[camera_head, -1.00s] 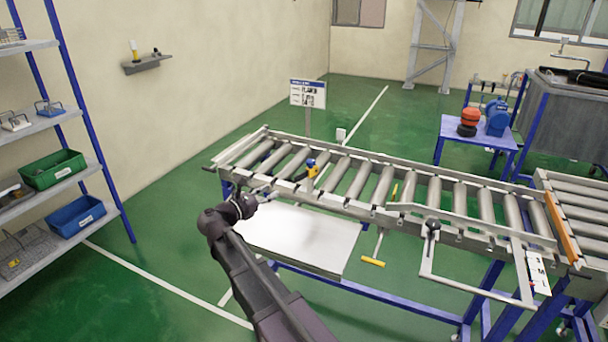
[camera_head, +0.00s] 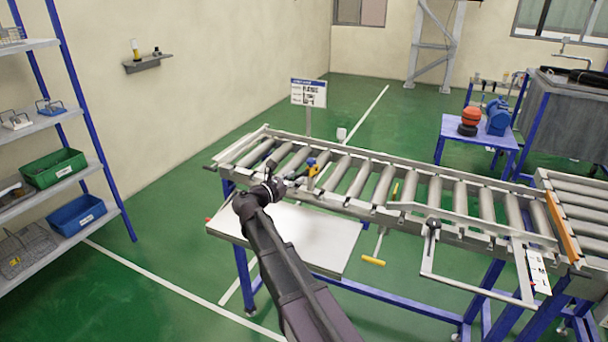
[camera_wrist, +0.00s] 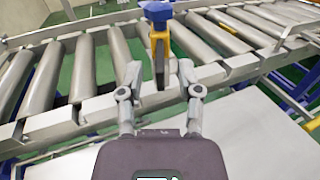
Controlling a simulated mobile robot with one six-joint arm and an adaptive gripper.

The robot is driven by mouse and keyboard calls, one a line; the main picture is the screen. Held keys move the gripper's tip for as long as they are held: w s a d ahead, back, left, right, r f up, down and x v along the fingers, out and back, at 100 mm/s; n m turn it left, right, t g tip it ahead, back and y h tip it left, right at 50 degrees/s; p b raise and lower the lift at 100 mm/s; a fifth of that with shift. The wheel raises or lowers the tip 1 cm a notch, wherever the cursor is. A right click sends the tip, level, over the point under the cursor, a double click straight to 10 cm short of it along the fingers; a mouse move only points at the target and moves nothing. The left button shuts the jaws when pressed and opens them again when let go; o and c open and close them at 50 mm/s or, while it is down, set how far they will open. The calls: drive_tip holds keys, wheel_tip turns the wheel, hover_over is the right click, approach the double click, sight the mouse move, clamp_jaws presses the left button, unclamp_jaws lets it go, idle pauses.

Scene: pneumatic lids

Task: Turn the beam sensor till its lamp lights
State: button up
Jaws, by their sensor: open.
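A small yellow device with a blue top (camera_head: 311,166), which I take for the beam sensor, stands on the near rail of the roller conveyor (camera_head: 370,211). In the wrist view the yellow-and-blue device (camera_wrist: 157,14) is straight ahead, with a dark part reaching down between my fingertips in the picture. My gripper (camera_head: 273,180) is at the near rail, just left of the device in the head view. In the wrist view my gripper (camera_wrist: 160,78) is open, fingers to either side of the dark part. I cannot tell whether they touch it. No lit lamp can be made out.
A pale flat panel (camera_head: 305,237) lies below the near rail. A bent grey bar (camera_head: 428,262) juts out from the conveyor's near side at right. A sign (camera_head: 309,92) and a small white piece (camera_head: 341,134) stand by the far rail.

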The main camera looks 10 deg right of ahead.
sight(308, 171)
drive_tip(key=shift+x, duration=1.9)
clamp_jaws()
